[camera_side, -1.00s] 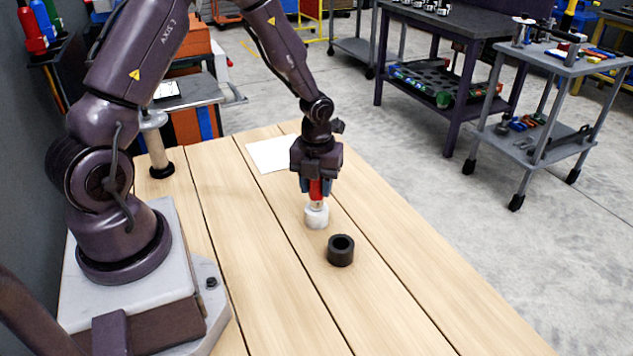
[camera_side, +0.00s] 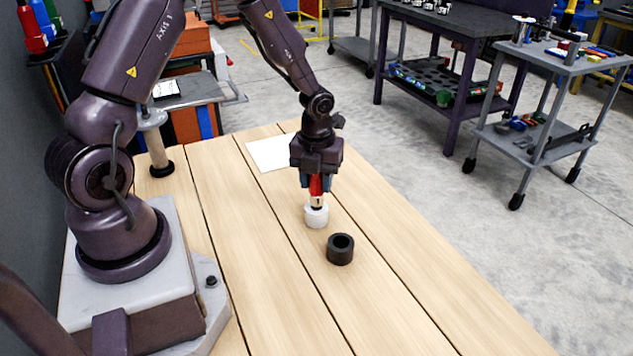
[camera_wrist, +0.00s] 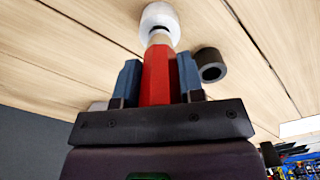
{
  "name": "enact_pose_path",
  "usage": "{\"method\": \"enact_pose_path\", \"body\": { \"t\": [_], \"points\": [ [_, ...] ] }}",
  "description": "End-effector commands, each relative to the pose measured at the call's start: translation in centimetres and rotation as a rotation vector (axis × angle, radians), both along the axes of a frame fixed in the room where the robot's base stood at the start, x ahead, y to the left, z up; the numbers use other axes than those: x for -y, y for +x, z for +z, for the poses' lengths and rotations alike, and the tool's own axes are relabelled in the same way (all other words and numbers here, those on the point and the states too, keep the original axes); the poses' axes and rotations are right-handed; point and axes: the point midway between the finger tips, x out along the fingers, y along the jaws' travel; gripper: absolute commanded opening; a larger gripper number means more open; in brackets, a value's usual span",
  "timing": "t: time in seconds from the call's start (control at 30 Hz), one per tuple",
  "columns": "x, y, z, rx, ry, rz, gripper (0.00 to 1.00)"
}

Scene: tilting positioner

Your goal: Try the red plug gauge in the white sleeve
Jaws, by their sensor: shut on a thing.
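My gripper (camera_side: 315,184) points down in the side view, its blue fingers shut on the red plug gauge (camera_side: 316,187). The red handle also shows between the fingers in the wrist view (camera_wrist: 156,75), with a pale tip at its far end. The white sleeve (camera_side: 316,218) stands upright on the table right below the gauge. In the wrist view the sleeve (camera_wrist: 160,14) shows a dark strip of its mouth just beyond the tip. The tip appears at or just above the mouth; I cannot tell whether they touch.
A black ring (camera_side: 340,250) stands on the wooden table (camera_side: 410,300) close to the sleeve, in front and to the right. A white sheet (camera_side: 271,153) lies behind the gripper. The table's front part is clear.

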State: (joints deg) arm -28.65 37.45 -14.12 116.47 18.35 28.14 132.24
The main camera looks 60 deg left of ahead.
Motion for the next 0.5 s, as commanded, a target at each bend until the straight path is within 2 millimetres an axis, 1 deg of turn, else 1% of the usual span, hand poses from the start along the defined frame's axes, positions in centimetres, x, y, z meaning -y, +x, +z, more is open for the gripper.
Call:
{"method": "enact_pose_path", "body": {
  "t": [0.5],
  "points": [
    [-0.1, 0.0, 2.7, 0.003, 0.002, 0.001, 0.06]
  ]
}}
